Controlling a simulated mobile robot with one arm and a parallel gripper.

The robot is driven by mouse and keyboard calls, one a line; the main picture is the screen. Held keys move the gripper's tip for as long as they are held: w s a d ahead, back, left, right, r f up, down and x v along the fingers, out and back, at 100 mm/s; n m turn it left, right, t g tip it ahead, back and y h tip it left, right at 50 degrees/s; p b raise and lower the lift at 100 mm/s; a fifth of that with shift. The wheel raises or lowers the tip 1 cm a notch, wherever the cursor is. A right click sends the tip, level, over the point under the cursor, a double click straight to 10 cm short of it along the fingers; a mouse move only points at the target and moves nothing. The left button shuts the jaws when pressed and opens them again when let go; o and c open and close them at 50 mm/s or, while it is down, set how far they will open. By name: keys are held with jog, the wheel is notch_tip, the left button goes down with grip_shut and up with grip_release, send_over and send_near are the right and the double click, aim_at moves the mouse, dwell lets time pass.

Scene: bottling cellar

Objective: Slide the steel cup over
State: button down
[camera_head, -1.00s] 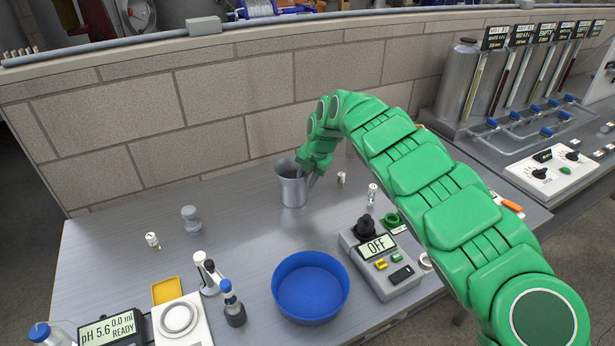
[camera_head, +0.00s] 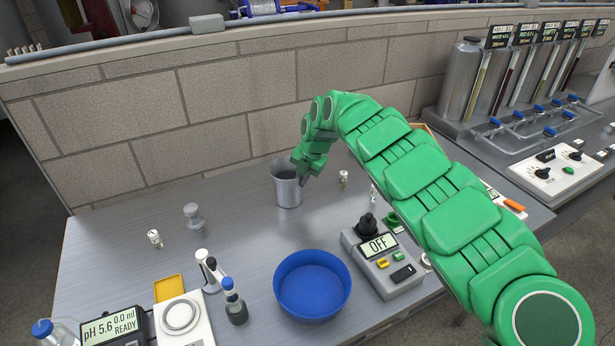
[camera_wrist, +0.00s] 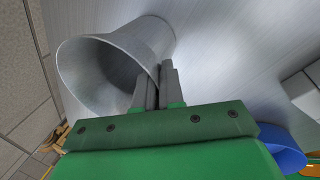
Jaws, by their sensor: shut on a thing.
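The steel cup (camera_head: 287,192) stands upright on the grey bench, open end up, near the back wall. It also shows in the wrist view (camera_wrist: 95,80), its mouth toward the camera. My gripper (camera_head: 303,180) reaches the cup's right side from above. In the wrist view, my gripper's fingers (camera_wrist: 155,88) are close together at the cup's rim, one on each side of its wall, shut on it. Part of the rim is hidden by the fingers.
A small grey stopper-like piece (camera_head: 193,216) and a white vial (camera_head: 155,239) stand left of the cup. Another vial (camera_head: 343,177) is close on its right. A blue bowl (camera_head: 312,290) and a meter reading OFF (camera_head: 385,262) stand in front. The bench between cup and stopper is clear.

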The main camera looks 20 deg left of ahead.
jog(key=s+a, duration=1.2)
jog(key=shift+s+a, duration=0.2)
dwell(0.8)
jog(key=c, duration=1.2)
grip_release()
jog(key=shift+o, duration=0.2)
jog(key=v, duration=0.7)
jog(key=shift+r, duration=0.35)
jog(key=shift+d, duration=0.15)
